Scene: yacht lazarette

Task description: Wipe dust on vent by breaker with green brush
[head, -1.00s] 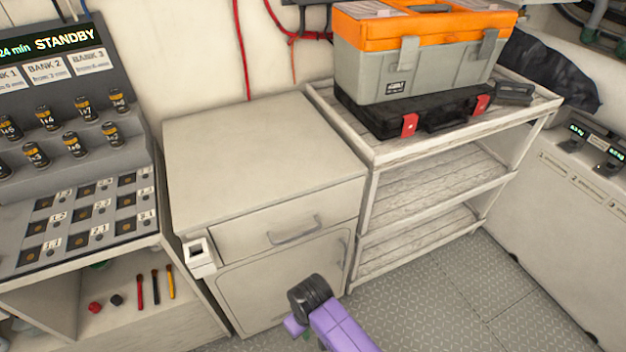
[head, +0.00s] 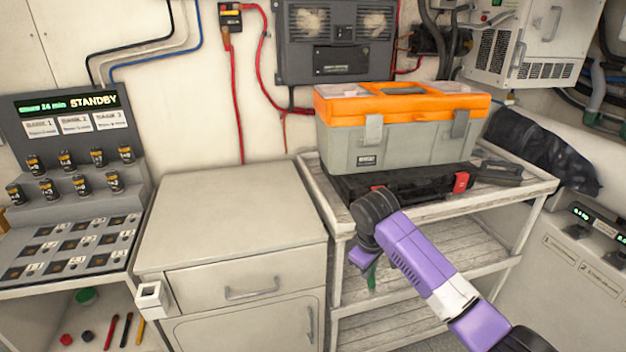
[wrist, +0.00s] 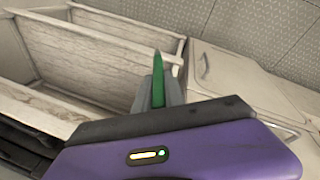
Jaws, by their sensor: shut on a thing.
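My gripper (wrist: 158,98) is shut on the green brush (wrist: 158,78); in the wrist view a pointed green end sticks out past the fingers. In the head view a bit of the green brush (head: 372,275) hangs below my purple wrist, in front of the shelf unit; its bristles cannot be made out.
An orange-and-grey toolbox (head: 395,145) stands on a black case (head: 350,187) atop the shelf unit (head: 345,225), below the panel. A cabinet (head: 235,215) with a clear top stands left of it. A white grilled box (head: 520,50) hangs at upper right. Red cables run along the wall.

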